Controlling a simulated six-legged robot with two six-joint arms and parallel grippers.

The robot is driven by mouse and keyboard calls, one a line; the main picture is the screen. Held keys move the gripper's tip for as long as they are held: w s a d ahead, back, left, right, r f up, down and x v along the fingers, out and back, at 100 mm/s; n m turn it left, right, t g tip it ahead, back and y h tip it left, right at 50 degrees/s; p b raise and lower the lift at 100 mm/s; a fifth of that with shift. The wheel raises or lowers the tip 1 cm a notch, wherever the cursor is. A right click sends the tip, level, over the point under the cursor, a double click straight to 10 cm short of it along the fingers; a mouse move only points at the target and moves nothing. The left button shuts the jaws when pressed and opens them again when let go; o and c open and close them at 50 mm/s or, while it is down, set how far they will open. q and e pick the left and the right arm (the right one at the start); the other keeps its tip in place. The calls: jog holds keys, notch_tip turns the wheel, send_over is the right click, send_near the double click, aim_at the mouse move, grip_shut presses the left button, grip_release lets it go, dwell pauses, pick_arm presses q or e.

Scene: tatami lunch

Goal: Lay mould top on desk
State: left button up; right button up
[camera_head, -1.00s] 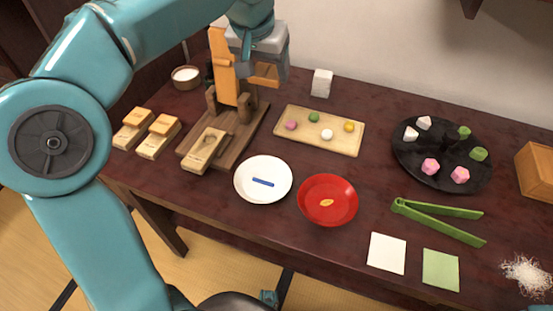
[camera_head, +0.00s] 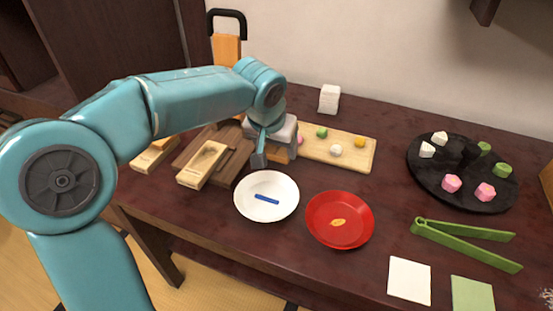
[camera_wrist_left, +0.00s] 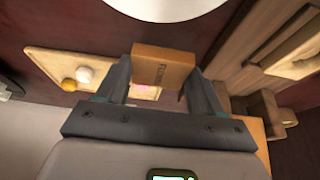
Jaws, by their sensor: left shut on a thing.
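My left gripper (camera_head: 272,157) is shut on the mould top, a small tan wooden block (camera_wrist_left: 163,67) with lettering on its face. In the head view only part of the mould top (camera_head: 281,154) shows behind the finger. It is low, between the wooden stand and the sweets board; I cannot tell whether it touches the dark red desk (camera_head: 160,205). A wooden mould piece (camera_head: 202,165) lies on the stand's near end. My right gripper is not in view.
A white plate (camera_head: 248,210) with a blue stick is just in front of the gripper. The board (camera_head: 347,158) with coloured sweets is close on its right. A red plate (camera_head: 322,232), green tongs (camera_head: 466,242) and a black tray (camera_head: 420,176) are farther right. The wooden stand (camera_head: 235,168) is left.

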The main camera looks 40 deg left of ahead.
aim_at(276, 153)
pick_arm(q)
jog(key=shift+f+b, duration=0.35)
jog(key=shift+f, duration=1.25)
jog(key=shift+f, duration=0.15)
jog(key=o, duration=1)
